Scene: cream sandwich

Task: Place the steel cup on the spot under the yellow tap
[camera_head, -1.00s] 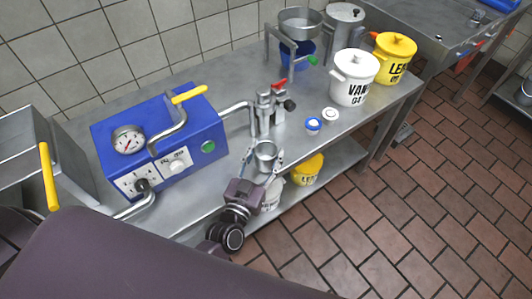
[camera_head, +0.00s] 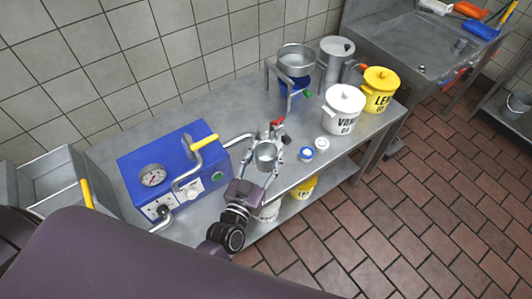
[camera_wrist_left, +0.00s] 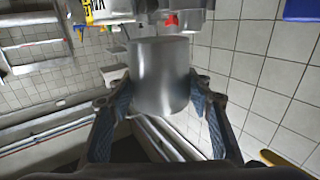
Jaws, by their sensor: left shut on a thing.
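My left gripper (camera_head: 265,170) is shut on the steel cup (camera_head: 266,156), with a finger on each side. The cup is upright in front of the metal tap stand with a red lever (camera_head: 277,122), and partly hides that stand. In the left wrist view the cup (camera_wrist_left: 160,72) sits between the fingers, with the red lever (camera_wrist_left: 171,20) just beyond it. A yellow handle (camera_head: 204,142) is on the pipe of the blue machine (camera_head: 160,160), left of the cup. I cannot make out a yellow tap on the stand or the spot under it. My right gripper is not in view.
A blue-and-white lid (camera_head: 307,154) and a white lid (camera_head: 322,142) lie right of the cup. A white pot (camera_head: 343,112), a yellow pot (camera_head: 379,90) and a strainer on a stand (camera_head: 297,59) are at the back right. More pots are on the lower shelf.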

